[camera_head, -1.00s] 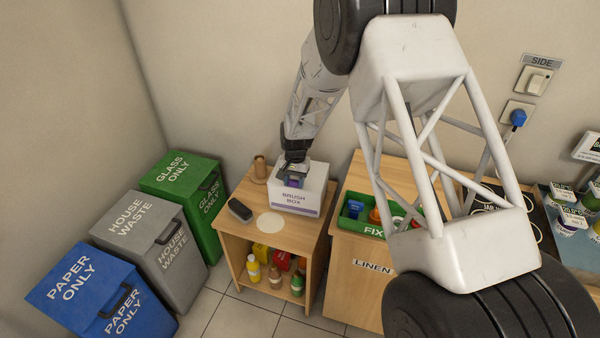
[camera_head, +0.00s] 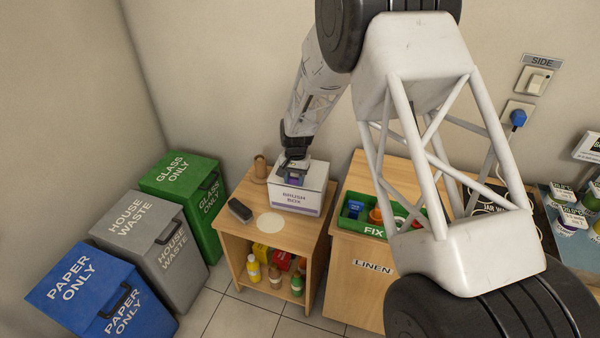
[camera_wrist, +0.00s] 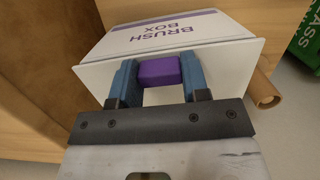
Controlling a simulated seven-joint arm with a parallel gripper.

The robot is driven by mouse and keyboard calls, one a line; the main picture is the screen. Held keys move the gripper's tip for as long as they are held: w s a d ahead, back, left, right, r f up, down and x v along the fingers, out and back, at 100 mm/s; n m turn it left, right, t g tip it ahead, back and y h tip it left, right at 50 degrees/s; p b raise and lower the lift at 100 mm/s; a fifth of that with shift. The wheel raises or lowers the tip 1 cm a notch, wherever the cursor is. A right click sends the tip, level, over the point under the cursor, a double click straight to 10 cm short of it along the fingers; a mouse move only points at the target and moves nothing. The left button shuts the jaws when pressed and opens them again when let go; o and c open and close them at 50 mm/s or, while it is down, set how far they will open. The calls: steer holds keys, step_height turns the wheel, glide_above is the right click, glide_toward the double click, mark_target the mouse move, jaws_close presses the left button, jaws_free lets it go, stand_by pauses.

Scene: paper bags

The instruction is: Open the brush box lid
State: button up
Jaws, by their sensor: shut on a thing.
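The white brush box (camera_head: 293,200) stands on the small wooden cabinet, its label facing the front. Its white lid (camera_head: 315,172) lies on top and looks level, with no clear gap. In the wrist view the label side of the box (camera_wrist: 150,35) shows upside down beyond the lid's edge. A purple block-shaped handle (camera_wrist: 159,71) sits on the lid. My gripper (camera_head: 292,179) is over the lid, and its blue fingers (camera_wrist: 158,82) are shut on the handle from both sides. The gripper hides part of the lid.
A dark brush-like object (camera_head: 240,210), a pale round mat (camera_head: 270,223) and a brown roll (camera_head: 260,167) share the cabinet top (camera_head: 245,190). The linen cabinet (camera_head: 365,275) with a green tray (camera_head: 362,228) stands at right. A wall is close behind.

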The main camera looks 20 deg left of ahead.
steer(key=shift+w+r, duration=0.15)
steer(key=shift+r, duration=0.45)
steer(key=shift+w+r, duration=0.35)
steer(key=shift+r, duration=0.45)
steer(key=shift+w+r, duration=0.1)
steer(key=shift+r, duration=0.15)
steer(key=shift+w+a+r, duration=0.1)
steer(key=shift+w+r, duration=0.25)
steer(key=shift+r, duration=0.35)
steer(key=shift+w+r, duration=0.1)
steer(key=shift+r, duration=0.05)
stand_by(0.3)
steer(key=shift+w+r, duration=0.5)
steer(key=shift+r, duration=0.15)
